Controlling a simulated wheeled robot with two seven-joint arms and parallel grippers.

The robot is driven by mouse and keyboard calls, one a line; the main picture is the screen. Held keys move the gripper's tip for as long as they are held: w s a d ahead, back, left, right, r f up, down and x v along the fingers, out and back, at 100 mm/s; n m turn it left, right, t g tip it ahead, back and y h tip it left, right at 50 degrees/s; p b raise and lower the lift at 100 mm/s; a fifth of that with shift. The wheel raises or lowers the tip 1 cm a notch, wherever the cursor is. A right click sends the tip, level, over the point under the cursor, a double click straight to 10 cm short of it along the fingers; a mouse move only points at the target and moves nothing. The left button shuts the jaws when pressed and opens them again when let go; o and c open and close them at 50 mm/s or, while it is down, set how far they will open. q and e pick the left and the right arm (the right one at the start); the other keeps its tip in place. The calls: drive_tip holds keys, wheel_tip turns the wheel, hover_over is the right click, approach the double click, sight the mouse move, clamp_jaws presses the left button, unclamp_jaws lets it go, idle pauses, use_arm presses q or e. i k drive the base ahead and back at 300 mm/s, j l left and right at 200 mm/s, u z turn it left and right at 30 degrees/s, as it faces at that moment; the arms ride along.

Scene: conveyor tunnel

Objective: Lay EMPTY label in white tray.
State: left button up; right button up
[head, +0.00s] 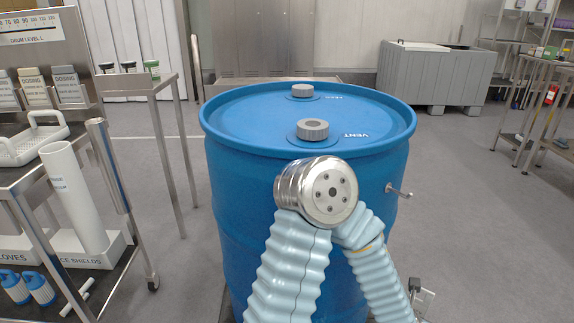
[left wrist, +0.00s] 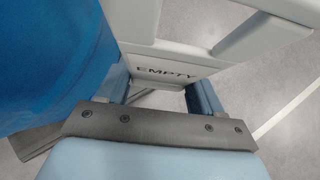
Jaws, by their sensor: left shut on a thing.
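In the left wrist view my left gripper (left wrist: 161,88) is shut on the EMPTY label (left wrist: 166,72), a pale plate with dark lettering between the two fingers. Pale bars with openings extend above the plate to the upper right. The blue drum (left wrist: 60,60) is close on the left of the label; I cannot tell whether they touch. In the head view the fingers are not clearly visible; my bent arm stands in front of the drum (head: 235,190). A white tray with a raised handle (head: 35,150) is on the cart at left. My right gripper is not in view.
The metal cart (head: 118,205) at left also holds a white tube (head: 72,190) and bottles (head: 36,88). A narrow metal stand (head: 160,84) is behind it. The drum fills the centre. Grey floor (head: 470,210) is open on the right, with a grey bin (head: 430,78) at the back.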

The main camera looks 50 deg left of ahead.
sight(38, 142)
drive_tip(key=k+j+z, duration=0.35)
drive_tip(key=k+z, duration=0.35)
drive_tip(key=k+j+z, duration=0.1)
drive_tip(key=k+z, duration=0.3)
drive_tip(key=k+j+u, duration=0.1)
drive_tip(key=k+u, duration=0.2)
drive_tip(key=k, duration=0.15)
drive_tip(key=k+j+u, duration=0.3)
drive_tip(key=k, duration=0.15)
drive_tip(key=l, duration=0.1)
